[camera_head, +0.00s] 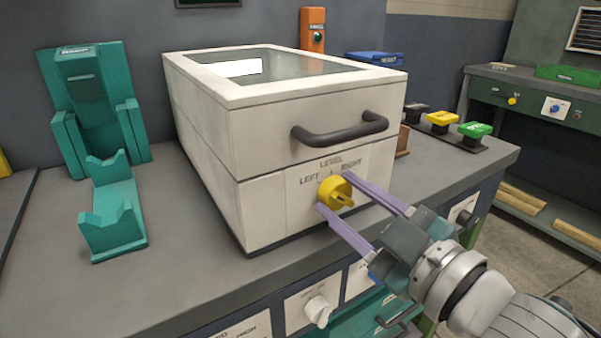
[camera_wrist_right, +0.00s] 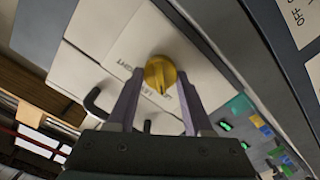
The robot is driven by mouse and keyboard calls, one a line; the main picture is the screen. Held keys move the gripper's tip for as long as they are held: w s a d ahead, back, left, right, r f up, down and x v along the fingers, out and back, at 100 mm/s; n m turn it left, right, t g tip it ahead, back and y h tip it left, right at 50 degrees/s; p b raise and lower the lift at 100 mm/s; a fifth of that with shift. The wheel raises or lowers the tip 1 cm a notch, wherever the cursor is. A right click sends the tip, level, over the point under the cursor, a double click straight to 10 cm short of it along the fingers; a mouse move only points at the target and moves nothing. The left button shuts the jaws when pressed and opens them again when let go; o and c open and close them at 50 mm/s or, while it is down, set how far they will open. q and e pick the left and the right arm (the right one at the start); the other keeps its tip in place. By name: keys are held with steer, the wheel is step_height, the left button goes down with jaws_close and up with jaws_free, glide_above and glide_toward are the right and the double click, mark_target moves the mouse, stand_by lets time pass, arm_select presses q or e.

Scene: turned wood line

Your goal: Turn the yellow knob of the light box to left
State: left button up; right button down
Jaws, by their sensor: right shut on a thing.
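The light box (camera_head: 215,130) is a white case with a glass top and a dark handle (camera_head: 340,131) on its front. Its yellow knob (camera_head: 335,192) sits on the front plate under the words LEVEL, LEFT and RIGHT. The knob's ridge shows, but I cannot tell which mark it points to. My right gripper (camera_head: 361,211) reaches in from the lower right, its purple fingers on either side of the knob, shut on it. The right wrist view shows the knob (camera_wrist_right: 160,72) between the fingertips. My left gripper is not in view.
The box stands on a grey bench (camera_head: 180,285). A teal stand (camera_head: 115,225) is on the left. Black, yellow and green buttons (camera_head: 445,120) are at the right. Another knob (camera_head: 318,310) is on the bench front below. A second bench stands at the far right.

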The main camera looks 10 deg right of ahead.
stand_by(0.5)
steer(key=c, duration=0.8)
jaws_free()
steer(key=o, duration=0.5)
steer(key=v, duration=1)
steer(key=shift+p, duration=0.45)
steer(key=shift+r, duration=0.1)
